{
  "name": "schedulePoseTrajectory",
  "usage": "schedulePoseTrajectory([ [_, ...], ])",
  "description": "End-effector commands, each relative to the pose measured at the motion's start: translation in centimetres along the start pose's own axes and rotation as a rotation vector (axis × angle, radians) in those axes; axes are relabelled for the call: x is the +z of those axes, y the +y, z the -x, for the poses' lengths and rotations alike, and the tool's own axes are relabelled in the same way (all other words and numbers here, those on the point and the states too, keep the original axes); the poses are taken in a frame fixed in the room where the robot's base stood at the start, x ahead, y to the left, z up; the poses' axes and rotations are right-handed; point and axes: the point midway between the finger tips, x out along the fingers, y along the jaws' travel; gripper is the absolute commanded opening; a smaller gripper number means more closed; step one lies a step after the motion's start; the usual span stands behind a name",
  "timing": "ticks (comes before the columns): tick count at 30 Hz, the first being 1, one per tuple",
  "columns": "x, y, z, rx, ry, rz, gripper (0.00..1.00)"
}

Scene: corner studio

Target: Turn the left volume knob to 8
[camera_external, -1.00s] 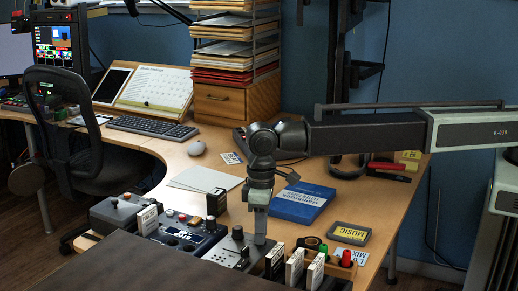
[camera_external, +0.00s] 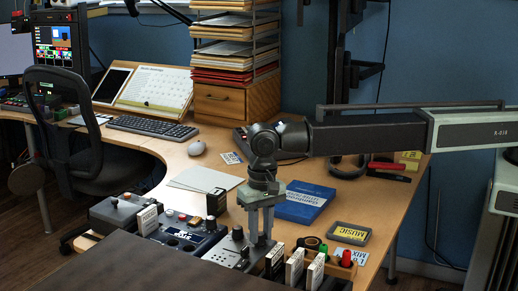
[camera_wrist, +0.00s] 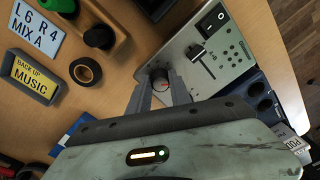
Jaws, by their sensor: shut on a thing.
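In the external view my gripper (camera_external: 260,241) stands over the right part of the grey unit (camera_external: 228,252), where the knob is hidden by the fingers. No readable number scale shows around the knob, so its setting cannot be read.
A blue book (camera_external: 303,204) lies behind my gripper.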

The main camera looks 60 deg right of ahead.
Motion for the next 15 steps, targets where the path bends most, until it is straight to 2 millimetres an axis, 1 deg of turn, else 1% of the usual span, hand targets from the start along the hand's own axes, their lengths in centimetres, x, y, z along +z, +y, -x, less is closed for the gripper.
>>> schedulePoseTrajectory([
  [6,-0.02,-0.05,0.00,-0.001,0.004,-0.109,0.00],
  [15,-0.02,-0.06,0.00,-0.001,0.005,-0.172,0.00],
])
